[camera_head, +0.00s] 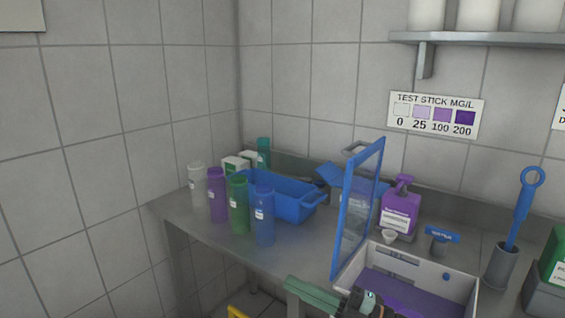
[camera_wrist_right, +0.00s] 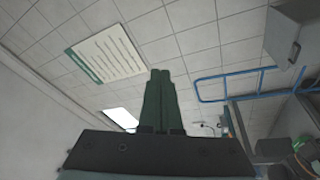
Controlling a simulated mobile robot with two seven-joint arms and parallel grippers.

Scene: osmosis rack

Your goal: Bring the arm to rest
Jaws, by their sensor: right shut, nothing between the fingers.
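My right gripper (camera_head: 292,285) shows at the bottom edge of the head view, with its green fingers pointing left, in front of the steel counter. In the right wrist view its green fingers (camera_wrist_right: 160,76) are together, with nothing between them. The fingers touch no object that I can see. Most of the right arm is out of the frame. My left gripper is in neither view.
The counter (camera_head: 180,212) holds several bottles, a blue bin (camera_head: 300,213), a purple jug (camera_head: 400,212) and an open box with a purple inside (camera_head: 405,292). A blue-framed screen (camera_head: 359,210) stands upright beside the box. A wall shelf (camera_head: 480,39) is above.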

